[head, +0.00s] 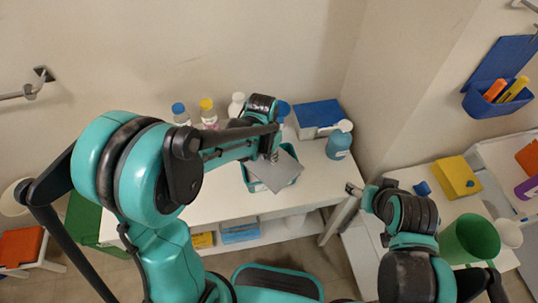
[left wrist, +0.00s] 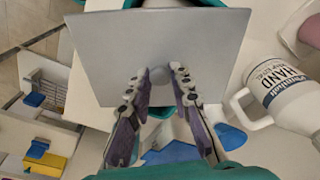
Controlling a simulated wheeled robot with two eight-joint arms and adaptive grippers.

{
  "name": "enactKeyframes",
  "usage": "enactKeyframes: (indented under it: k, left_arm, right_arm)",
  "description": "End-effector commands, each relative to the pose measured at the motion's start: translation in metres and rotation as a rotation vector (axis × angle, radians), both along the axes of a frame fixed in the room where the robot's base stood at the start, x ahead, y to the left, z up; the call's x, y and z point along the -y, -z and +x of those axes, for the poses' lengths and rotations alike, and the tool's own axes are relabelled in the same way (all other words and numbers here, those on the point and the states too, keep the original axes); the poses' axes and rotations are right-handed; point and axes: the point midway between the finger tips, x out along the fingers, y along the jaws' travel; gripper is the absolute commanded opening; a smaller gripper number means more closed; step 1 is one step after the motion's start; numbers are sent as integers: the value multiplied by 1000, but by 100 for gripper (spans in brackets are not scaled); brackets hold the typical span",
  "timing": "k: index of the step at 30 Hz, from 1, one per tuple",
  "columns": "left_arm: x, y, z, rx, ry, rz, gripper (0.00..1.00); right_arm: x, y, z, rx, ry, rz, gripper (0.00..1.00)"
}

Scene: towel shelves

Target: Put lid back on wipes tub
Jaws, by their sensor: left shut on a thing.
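The lid (head: 268,178) is a flat grey square plate with a small round knob. My left gripper (head: 272,156) is shut on the knob, and the left wrist view shows the fingers (left wrist: 158,78) on either side of it, with the plate (left wrist: 150,40) spread beyond. The wipes tub (head: 294,182) is teal and stands on the white counter under the lid. The lid looks turned relative to the tub and hides most of its opening. I cannot tell whether they touch. My right gripper (head: 352,188) is off to the right, away from the tub; its finger opening is unclear.
Bottles with blue and yellow caps (head: 208,112) stand behind my left arm. A blue-topped box (head: 318,115) and a teal bottle (head: 339,140) stand right of the tub. A white labelled bottle (left wrist: 285,95) is close by in the left wrist view. A green cup (head: 470,240) stands far right.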

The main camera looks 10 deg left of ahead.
Motion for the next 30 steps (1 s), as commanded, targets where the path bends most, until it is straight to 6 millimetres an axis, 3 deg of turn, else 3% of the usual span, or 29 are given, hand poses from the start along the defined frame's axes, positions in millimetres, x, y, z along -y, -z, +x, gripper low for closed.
enactKeyframes:
  k: [14, 15, 17, 24, 27, 30]
  left_arm:
    - [0, 0, 0, 0, 0, 0, 0]
    - [0, 0, 0, 0, 0, 0, 26]
    - [0, 0, 0, 0, 0, 0, 42]
    - [0, 1, 0, 0, 0, 0, 45]
    - [0, 1, 0, 0, 0, 0, 66]
    - [0, 1, 0, 0, 0, 0, 66]
  right_arm:
    - [0, 2, 0, 0, 0, 0, 66]
    - [0, 2, 0, 0, 0, 0, 66]
    - [0, 2, 0, 0, 0, 0, 66]
    - [0, 2, 0, 0, 0, 0, 66]
    - [0, 2, 0, 0, 0, 0, 66]
    - [0, 2, 0, 0, 0, 0, 66]
